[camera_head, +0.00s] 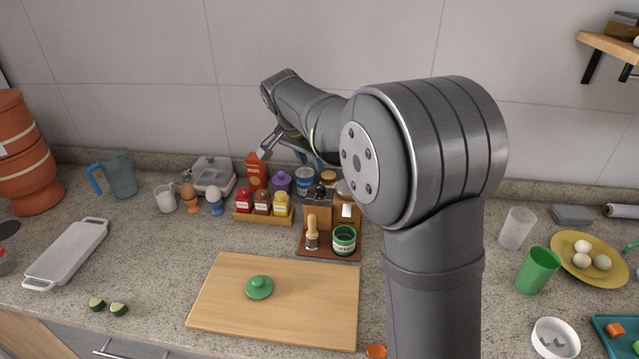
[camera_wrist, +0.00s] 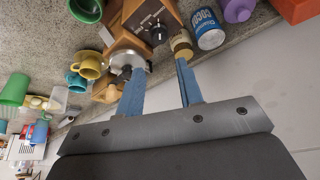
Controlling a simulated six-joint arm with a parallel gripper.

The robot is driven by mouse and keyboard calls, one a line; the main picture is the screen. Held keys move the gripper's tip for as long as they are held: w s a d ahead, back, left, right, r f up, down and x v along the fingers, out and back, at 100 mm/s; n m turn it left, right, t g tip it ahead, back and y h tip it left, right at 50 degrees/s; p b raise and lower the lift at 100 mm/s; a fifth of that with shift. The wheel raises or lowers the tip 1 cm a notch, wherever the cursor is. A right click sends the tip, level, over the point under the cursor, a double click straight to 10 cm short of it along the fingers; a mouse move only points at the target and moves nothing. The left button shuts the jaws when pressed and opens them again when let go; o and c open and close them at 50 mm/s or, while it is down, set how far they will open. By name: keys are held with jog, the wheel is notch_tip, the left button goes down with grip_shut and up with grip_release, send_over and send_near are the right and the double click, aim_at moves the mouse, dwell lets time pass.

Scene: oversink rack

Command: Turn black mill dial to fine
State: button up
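The black mill dial (camera_wrist: 157,34) shows in the wrist view on the face of a wooden mill (camera_wrist: 143,14), with pale marks around it. I cannot read which setting it points to. My gripper (camera_wrist: 160,67) is open and empty. Its two blue fingers are spread apart, and the dial lies beyond their tips, apart from them. In the head view, wooden mill bodies (camera_head: 318,216) stand on a brown tray (camera_head: 312,250) at the back of the counter. My arm partly hides that area, and the dial cannot be made out there.
A silver-topped wooden item (camera_wrist: 128,61), a cork-coloured lid (camera_wrist: 181,44) and a blue cocoa tin (camera_wrist: 207,28) are close around the fingers. A spice rack (camera_head: 262,217) stands left of the tray. A cutting board (camera_head: 275,315) with a green lid (camera_head: 259,287) lies in front.

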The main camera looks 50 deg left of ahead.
aim_at(321, 186)
jog(key=x, duration=1)
jog(key=shift+w+f, duration=0.1)
jog(key=shift+f, duration=0.1)
jog(key=c, duration=0.7)
